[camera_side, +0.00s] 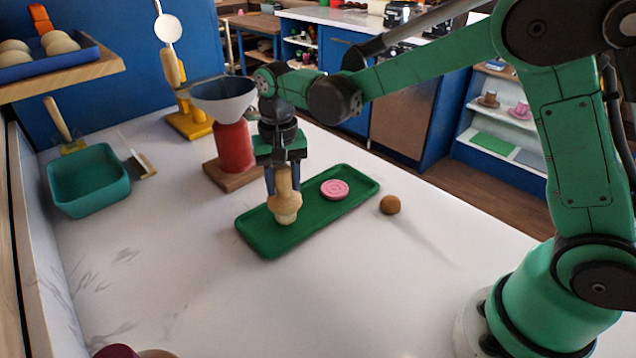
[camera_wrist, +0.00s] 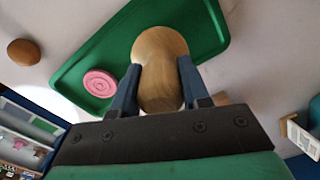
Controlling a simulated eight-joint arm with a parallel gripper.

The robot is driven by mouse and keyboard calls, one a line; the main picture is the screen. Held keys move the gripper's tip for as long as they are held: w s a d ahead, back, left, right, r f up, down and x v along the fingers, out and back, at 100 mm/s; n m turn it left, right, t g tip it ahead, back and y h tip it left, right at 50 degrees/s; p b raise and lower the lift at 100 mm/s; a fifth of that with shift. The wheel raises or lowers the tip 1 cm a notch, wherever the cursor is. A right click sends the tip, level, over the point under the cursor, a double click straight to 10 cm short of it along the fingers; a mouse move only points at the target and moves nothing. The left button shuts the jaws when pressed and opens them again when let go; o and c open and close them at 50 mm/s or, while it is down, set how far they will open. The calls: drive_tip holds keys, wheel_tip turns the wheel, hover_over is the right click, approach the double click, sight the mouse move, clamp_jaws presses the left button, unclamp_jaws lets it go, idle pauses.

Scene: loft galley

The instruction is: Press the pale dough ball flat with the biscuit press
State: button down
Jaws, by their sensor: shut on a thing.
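My gripper (camera_side: 283,183) is shut on the wooden biscuit press (camera_side: 284,199) and holds it upright over the left part of the green tray (camera_side: 262,240). The pale dough ball (camera_side: 286,218) shows directly under the press; it looks in contact, but I cannot tell for sure. The ball still looks rounded. In the wrist view, the press (camera_wrist: 160,52) sits between the two dark fingers and hides the dough ball. A flat pink disc (camera_side: 335,189) with a ring pattern lies on the right part of the tray; it also shows in the wrist view (camera_wrist: 100,83).
A brown ball (camera_side: 390,204) lies on the white counter right of the tray. A red stand with a grey-blue funnel bowl (camera_side: 224,98) is close behind my gripper. A teal bin (camera_side: 88,183) stands at the left. The counter in front of the tray is clear.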

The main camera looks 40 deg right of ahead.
drive_tip(key=shift+f, duration=1.25)
idle(6.8)
